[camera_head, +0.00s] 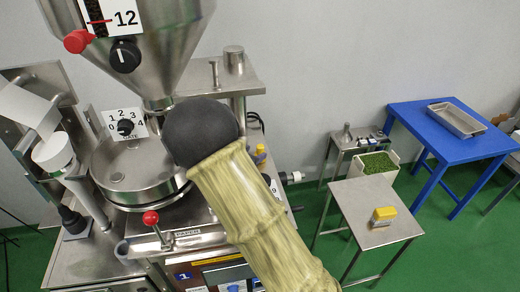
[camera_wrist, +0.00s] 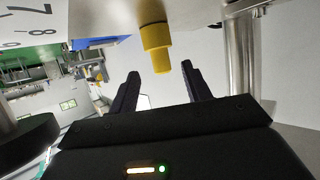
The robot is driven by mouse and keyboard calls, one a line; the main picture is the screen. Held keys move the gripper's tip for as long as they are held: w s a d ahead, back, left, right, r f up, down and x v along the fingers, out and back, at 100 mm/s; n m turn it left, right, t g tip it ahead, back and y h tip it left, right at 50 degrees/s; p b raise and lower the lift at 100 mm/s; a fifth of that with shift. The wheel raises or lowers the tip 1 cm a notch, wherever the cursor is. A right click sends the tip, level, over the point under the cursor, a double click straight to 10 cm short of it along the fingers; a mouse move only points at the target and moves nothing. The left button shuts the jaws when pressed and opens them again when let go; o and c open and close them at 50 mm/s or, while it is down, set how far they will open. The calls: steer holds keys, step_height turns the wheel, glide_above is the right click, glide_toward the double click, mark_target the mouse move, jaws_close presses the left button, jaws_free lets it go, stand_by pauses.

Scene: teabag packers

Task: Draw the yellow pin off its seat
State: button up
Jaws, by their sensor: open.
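The yellow pin (camera_wrist: 156,38) shows in the wrist view at the top middle. It has a wider collar and a narrower end, and part of it is cut off by the picture's top edge. My gripper (camera_wrist: 160,80) is open, with its two dark fingers apart. In this view the pin's narrower end appears between and just above the fingertips; I cannot tell how far apart they are in depth. In the head view a small yellow piece (camera_head: 260,150) shows beside the machine, just right of my arm. My gripper is hidden behind my arm there.
The teabag machine has a steel hopper (camera_head: 175,50), a round drum (camera_head: 130,165) and a red-knobbed lever (camera_head: 151,218). A steel post (camera_wrist: 240,50) stands close right of the fingers. A steel table (camera_head: 360,200) holds a yellow box (camera_head: 383,216); a blue table (camera_head: 420,120) stands behind.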

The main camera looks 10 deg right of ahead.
mark_target(258, 148)
steer(key=shift+w+d+r+p, duration=0.1)
steer(key=shift+w+d+p, duration=0.2)
steer(key=shift+d+p, duration=0.05)
steer(key=x, duration=0.1)
steer(key=p+x, duration=0.1)
steer(key=x, duration=0.1)
steer(key=shift+w+d+r, duration=0.1)
steer(key=shift+w+d, duration=0.15)
steer(key=shift+w, duration=0.1)
steer(key=shift+w+d+f+p, duration=0.2)
steer(key=shift+w+p, duration=0.05)
steer(key=shift+p, duration=0.05)
jaws_close()
steer(key=shift+r, duration=0.1)
